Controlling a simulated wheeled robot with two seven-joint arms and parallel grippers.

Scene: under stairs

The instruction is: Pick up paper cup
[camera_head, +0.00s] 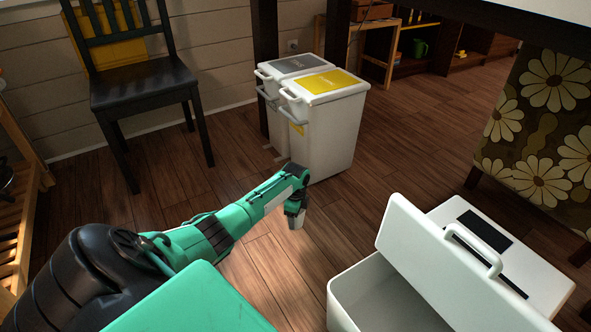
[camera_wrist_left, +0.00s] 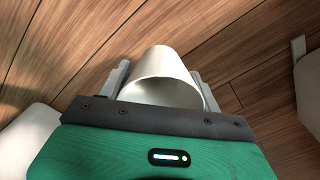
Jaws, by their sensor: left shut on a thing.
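A white paper cup (camera_wrist_left: 165,68) shows in the left wrist view between the two grey fingers of my left gripper (camera_wrist_left: 160,82). One finger lies along each side of the cup, and its open rim faces the camera. The gripper is shut on it. In the head view my left gripper (camera_head: 296,208) points down over the wooden floor, in front of the white bins. The cup is hard to tell apart from the fingers there. I cannot tell whether the cup touches the floor. My right gripper is not in view.
Two white bins, one with a yellow lid label (camera_head: 332,82) and one with a grey one (camera_head: 297,64), stand behind the gripper. A white bin with a tilted lid (camera_head: 440,250) is at front right. A dark chair (camera_head: 143,83) stands at back left. Wooden floor (camera_head: 265,260) is clear between.

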